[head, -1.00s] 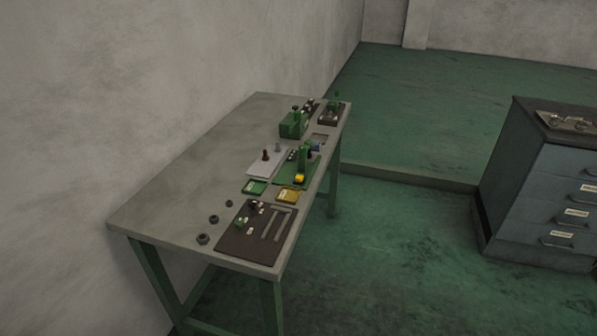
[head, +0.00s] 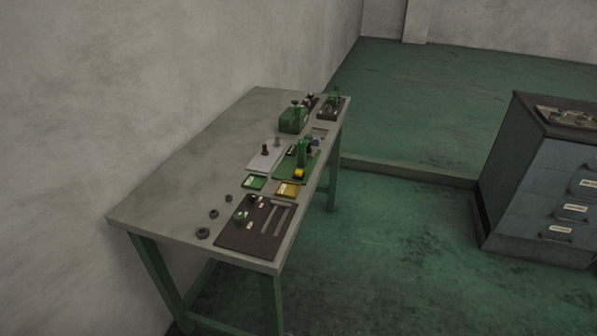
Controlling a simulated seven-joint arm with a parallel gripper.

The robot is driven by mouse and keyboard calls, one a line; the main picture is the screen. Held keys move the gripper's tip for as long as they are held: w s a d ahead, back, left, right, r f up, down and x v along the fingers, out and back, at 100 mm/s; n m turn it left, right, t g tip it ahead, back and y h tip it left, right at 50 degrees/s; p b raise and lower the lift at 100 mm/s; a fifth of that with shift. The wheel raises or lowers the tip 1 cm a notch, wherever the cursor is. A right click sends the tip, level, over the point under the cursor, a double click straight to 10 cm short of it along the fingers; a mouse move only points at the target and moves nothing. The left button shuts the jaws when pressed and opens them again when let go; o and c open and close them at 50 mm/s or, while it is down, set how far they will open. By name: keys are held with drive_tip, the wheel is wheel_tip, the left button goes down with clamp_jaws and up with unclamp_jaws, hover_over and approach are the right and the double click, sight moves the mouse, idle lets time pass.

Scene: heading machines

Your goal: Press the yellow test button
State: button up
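The yellow test button (head: 299,173) looks like a small bright yellow knob. It sits at the near right of a green fixture (head: 304,153) on the workbench, in the head view. A yellow flat tray (head: 287,189) lies just in front of it, and a green tray (head: 254,182) lies to the left of that. The button is small in the picture, and I cannot tell whether it is pressed in. My gripper is not in view.
The grey workbench (head: 190,176) stands against the left wall. A dark mat (head: 247,238) with tools, several nuts (head: 203,233), a pale plate (head: 264,159) and a green box (head: 293,120) are on it. A blue drawer cabinet (head: 552,190) stands right; green floor between is clear.

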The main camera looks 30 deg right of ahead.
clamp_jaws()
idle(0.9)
